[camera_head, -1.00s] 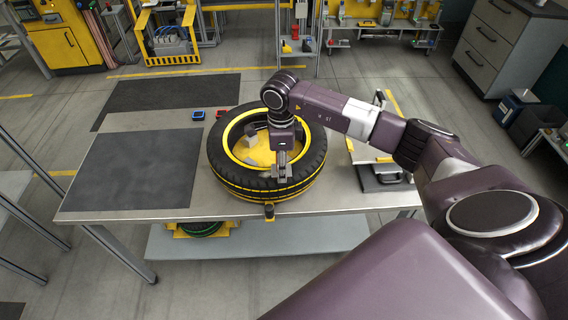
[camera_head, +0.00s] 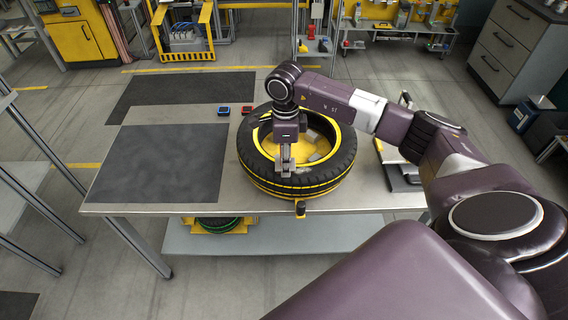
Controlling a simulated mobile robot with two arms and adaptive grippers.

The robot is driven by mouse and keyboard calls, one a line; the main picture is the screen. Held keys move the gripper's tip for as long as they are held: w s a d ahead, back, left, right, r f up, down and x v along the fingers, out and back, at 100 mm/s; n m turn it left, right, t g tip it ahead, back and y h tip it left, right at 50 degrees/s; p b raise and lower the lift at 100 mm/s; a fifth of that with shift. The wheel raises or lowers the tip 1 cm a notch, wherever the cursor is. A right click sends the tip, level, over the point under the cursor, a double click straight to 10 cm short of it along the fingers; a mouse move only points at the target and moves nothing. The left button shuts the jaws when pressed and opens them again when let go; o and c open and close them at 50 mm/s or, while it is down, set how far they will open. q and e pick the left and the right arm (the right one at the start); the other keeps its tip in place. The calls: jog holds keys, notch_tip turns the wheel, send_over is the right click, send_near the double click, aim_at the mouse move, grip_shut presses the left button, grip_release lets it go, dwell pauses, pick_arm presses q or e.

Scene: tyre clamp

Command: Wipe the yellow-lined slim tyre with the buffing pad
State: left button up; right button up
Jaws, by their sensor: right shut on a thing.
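The yellow-lined slim tyre (camera_head: 343,170) lies flat on the grey table, black with a yellow rim and yellow lines on its side. My right gripper (camera_head: 286,163) points down over the front-left part of the tyre's rim opening. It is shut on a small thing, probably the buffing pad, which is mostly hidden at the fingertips. I cannot tell whether it touches the tyre. Small grey pieces show inside the rim. My left gripper is out of view.
A dark mat (camera_head: 158,165) covers the left of the table (camera_head: 225,190). Small blue (camera_head: 223,110) and red (camera_head: 248,109) items lie behind the tyre. A small black-and-yellow post (camera_head: 300,209) stands at its front. A dark-based item (camera_head: 404,178) is on the right.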

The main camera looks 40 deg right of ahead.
jog(key=r, duration=0.1)
jog(key=r+p, duration=0.1)
jog(key=d+r, duration=0.1)
jog(key=r, duration=0.1)
jog(key=shift+s+p, duration=0.3)
jog(key=shift+w+a+r+p, duration=0.15)
jog(key=shift+r+p, duration=0.15)
jog(key=shift+r, duration=0.25)
jog(key=shift+w+a+r+p, duration=0.1)
jog(key=shift+r+p, duration=0.15)
jog(key=shift+r, duration=0.3)
jog(key=shift+s+r, duration=0.15)
jog(key=shift+r, duration=0.2)
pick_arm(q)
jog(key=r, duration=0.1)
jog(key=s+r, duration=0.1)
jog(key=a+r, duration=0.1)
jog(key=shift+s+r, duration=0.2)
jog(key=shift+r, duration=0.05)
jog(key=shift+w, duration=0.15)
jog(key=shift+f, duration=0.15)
